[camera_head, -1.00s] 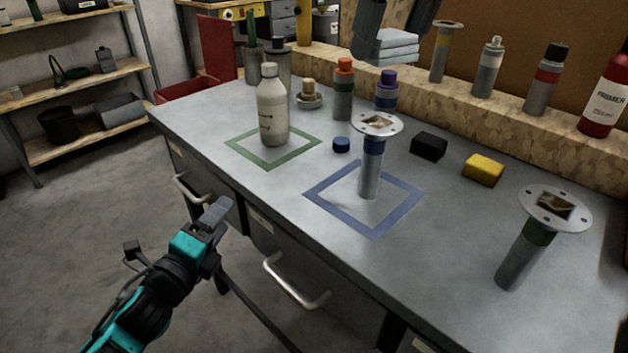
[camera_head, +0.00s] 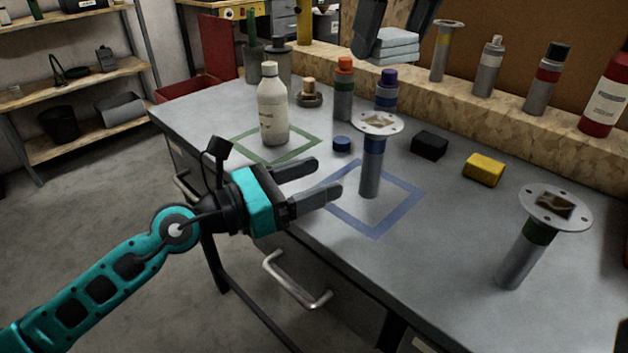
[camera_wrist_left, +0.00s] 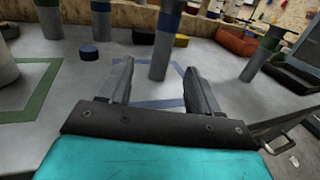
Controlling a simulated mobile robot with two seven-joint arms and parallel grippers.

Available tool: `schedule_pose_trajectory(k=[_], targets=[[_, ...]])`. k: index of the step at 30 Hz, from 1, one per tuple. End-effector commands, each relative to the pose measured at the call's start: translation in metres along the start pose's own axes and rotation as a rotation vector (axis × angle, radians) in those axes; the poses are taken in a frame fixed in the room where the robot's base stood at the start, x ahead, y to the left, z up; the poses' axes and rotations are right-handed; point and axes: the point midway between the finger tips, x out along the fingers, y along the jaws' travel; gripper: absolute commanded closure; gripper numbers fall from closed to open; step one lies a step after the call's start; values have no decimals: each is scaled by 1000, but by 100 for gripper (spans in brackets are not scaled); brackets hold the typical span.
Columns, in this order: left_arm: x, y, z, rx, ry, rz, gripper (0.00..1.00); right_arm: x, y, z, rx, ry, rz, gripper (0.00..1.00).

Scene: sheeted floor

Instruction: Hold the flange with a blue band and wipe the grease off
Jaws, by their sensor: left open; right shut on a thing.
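The blue-banded flange (camera_head: 371,175) stands upright inside the blue square outline. Its round top plate has brown grease around the square opening. My left gripper (camera_head: 325,177) is open, just left of the flange stem and apart from it. In the left wrist view the flange stem (camera_wrist_left: 162,55) stands ahead between the two open fingers (camera_wrist_left: 158,70). My right gripper (camera_head: 388,50) is at the top of the head view, shut on a folded pale blue cloth (camera_head: 396,47) above the back of the bench.
A green-banded flange (camera_head: 520,260) stands at the right, and a yellow-banded one (camera_head: 441,52) on the back ledge. A white bottle (camera_head: 272,110) is in the green square. A blue cap (camera_head: 342,144), black block (camera_head: 429,144) and yellow block (camera_head: 484,169) lie near the blue-banded flange.

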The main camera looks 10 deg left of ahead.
Motion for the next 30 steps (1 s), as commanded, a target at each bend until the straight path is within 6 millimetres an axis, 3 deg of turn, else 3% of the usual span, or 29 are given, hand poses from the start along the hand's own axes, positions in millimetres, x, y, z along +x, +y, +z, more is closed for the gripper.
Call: schedule_pose_trajectory(k=[7, 21, 30], targets=[[15, -5, -2, 11, 22, -14, 37, 0, 0, 0, 0, 0, 0, 48], [99, -6, -3, 10, 21, -14, 37, 0, 0, 0, 0, 0, 0, 48], [122, -6, -5, 10, 23, -13, 37, 0, 0, 0, 0, 0, 0, 48]])
